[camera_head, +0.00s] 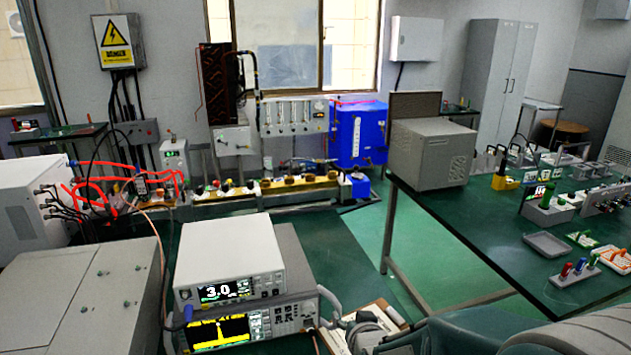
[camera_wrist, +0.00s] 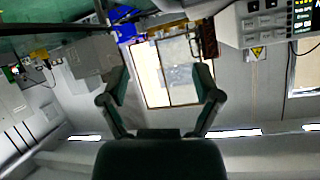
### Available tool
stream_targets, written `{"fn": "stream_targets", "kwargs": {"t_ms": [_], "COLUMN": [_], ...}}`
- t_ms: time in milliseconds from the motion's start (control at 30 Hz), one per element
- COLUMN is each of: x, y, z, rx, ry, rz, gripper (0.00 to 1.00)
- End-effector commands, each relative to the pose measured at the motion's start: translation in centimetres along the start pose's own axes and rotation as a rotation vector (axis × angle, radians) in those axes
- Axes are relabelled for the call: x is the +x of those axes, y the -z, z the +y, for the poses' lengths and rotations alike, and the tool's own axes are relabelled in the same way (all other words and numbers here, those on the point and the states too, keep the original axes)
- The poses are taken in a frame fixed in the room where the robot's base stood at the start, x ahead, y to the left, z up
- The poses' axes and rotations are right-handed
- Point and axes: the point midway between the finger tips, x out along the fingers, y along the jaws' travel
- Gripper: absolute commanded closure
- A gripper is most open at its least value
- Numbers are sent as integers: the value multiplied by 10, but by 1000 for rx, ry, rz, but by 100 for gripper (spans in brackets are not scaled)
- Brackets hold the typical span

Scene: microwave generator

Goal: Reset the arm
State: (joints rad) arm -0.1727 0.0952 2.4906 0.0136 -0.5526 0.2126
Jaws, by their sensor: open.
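My gripper (camera_wrist: 160,88) shows in the wrist view with its two dark green fingers spread wide apart. Nothing is between the fingers; the window (camera_wrist: 166,66) and wall lie far behind them. The wrist view is upside down, with the ceiling toward the bottom. In the head view a dark green-grey part of my arm (camera_head: 455,337) covers the lower right edge. The gripper's fingertips cannot be made out there.
Stacked instruments (camera_head: 225,275) with lit displays stand at the front centre. A green table (camera_head: 490,225) at the right holds a grey box (camera_head: 432,155) and several small modules. White cabinets with cables stand at the left.

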Motion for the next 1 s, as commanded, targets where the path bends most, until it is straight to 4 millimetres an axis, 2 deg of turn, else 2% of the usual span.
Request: {"fn": "stream_targets", "kwargs": {"t_ms": [33,100,333,500,700,833,1000], "x": [-13,-30,-98,-157,-227,-254,-262], "y": [10,16,27,25,12,3,0], "z": [4,9,24,34,40,41,41], "rx": [-8,-19,-54,-75,-92,-96,-97], "ry": [-15,-38,-102,-142,-175,-185,-188], "rz": [-24,-74,-244,-373,-516,-576,-599], "gripper": [18,18,18,18,18,18,18]}}
